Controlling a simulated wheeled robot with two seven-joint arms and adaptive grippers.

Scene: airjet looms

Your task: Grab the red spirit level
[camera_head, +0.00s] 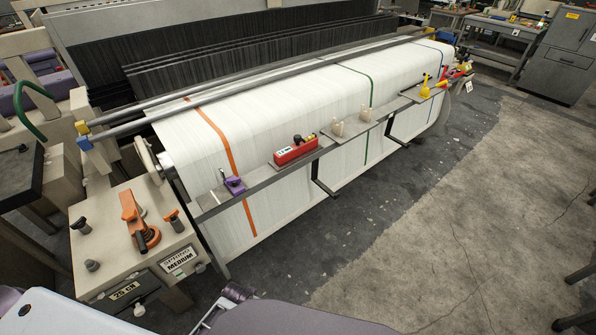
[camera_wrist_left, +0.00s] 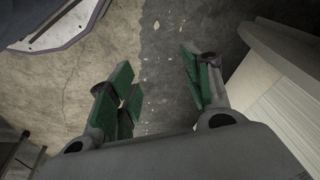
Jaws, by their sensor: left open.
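The red spirit level (camera_head: 296,151) lies on the narrow grey shelf rail (camera_head: 262,180) along the front of the loom, near the middle of the head view. It has a pale panel on its side and a small dark item at its top. My left gripper (camera_wrist_left: 160,85) shows in the left wrist view with its green-padded fingers apart and nothing between them. Below it are grey floor and the pale side of a machine. The spirit level does not show in the left wrist view.
A purple tool (camera_head: 235,185) sits left of the level on the rail; pale pieces (camera_head: 338,127) and a yellow tool (camera_head: 425,87) sit to its right. White cloth (camera_head: 270,115) hangs behind. An orange-handled control (camera_head: 135,220) stands at left. Open floor (camera_head: 450,210) lies to the right.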

